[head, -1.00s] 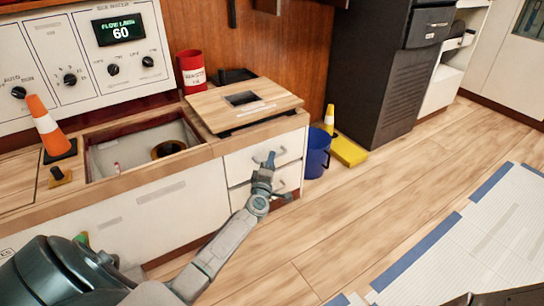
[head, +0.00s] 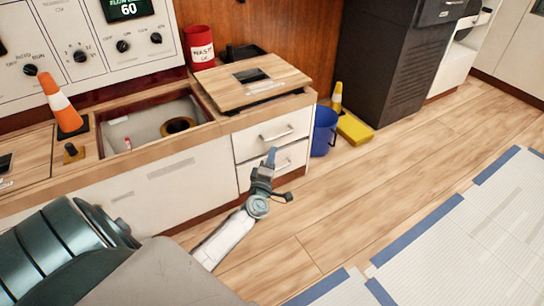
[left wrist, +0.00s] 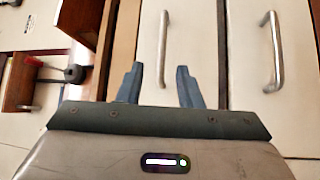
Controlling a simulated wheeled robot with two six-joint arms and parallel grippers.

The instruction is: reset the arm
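My left gripper (head: 271,160) is in front of the two white drawers at the right end of the counter. In the left wrist view its two blue-grey fingers (left wrist: 158,88) stand apart with nothing between them. The upper drawer (head: 272,133) and lower drawer (head: 290,160) have metal bar handles. In the left wrist view, one handle (left wrist: 163,48) lies just beyond the fingers and another handle (left wrist: 273,52) is to their right. Both handles look clear of the fingers. My right gripper does not show.
An orange and white cone (head: 61,104) stands on the counter beside an open recess (head: 140,130). A blue bucket (head: 324,132) and a yellow item (head: 354,130) stand on the floor right of the drawers. A dark cabinet (head: 392,65) is behind. The wooden floor (head: 385,185) is clear.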

